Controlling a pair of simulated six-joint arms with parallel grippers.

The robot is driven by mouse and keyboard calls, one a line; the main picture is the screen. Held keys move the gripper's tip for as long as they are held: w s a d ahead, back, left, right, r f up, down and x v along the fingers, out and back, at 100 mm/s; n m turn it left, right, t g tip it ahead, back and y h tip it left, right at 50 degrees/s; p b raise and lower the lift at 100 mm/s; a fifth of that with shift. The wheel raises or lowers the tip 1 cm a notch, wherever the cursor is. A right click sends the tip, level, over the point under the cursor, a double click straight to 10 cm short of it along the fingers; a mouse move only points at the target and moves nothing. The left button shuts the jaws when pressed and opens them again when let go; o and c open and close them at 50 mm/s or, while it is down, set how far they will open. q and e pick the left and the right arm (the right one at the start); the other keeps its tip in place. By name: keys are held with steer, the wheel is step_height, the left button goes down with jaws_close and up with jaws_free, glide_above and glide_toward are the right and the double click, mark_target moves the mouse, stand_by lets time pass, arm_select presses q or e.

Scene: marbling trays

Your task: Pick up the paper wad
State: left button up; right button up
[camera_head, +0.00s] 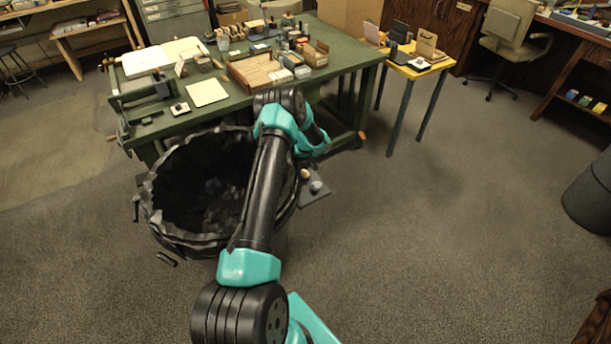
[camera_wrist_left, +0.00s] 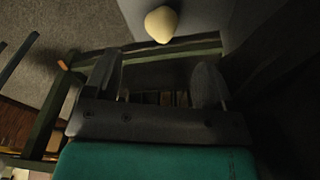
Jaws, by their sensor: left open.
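Two small lumps lie on a dark grey mat (camera_head: 316,199) on the floor, right of the black bin: a cream lump (camera_head: 305,173) and a pale grey lump (camera_head: 316,187). They are too small to tell which is the paper wad. In the left wrist view one smooth cream lump (camera_wrist_left: 161,24) shows on a grey surface, beyond the fingertips and apart from them. My left gripper (camera_wrist_left: 157,78) is open, its two fingers wide apart with nothing between them. In the head view my left arm reaches past the bin toward the table's underside. My right gripper is not in view.
A large black bin (camera_head: 160,190) with a ragged rim stands left of my arm. A green table (camera_head: 150,128) holding trays and small items stands close ahead. A yellow-topped table (camera_head: 412,71) is farther right. The carpet on the right is mostly clear.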

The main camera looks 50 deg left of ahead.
mark_target(305, 171)
arm_select(q)
steer(key=shift+w+a+f, duration=0.1)
steer(key=shift+f, duration=0.95)
steer(key=shift+w+a+f, duration=0.1)
steer(key=shift+f, duration=0.9)
steer(key=shift+w+a+f, duration=0.1)
steer(key=shift+a+f, duration=0.05)
steer(key=shift+f, duration=1.15)
steer(key=shift+a+f, duration=0.1)
steer(key=shift+f, duration=1.15)
steer(key=shift+c, duration=0.3)
steer(key=c, duration=0.9)
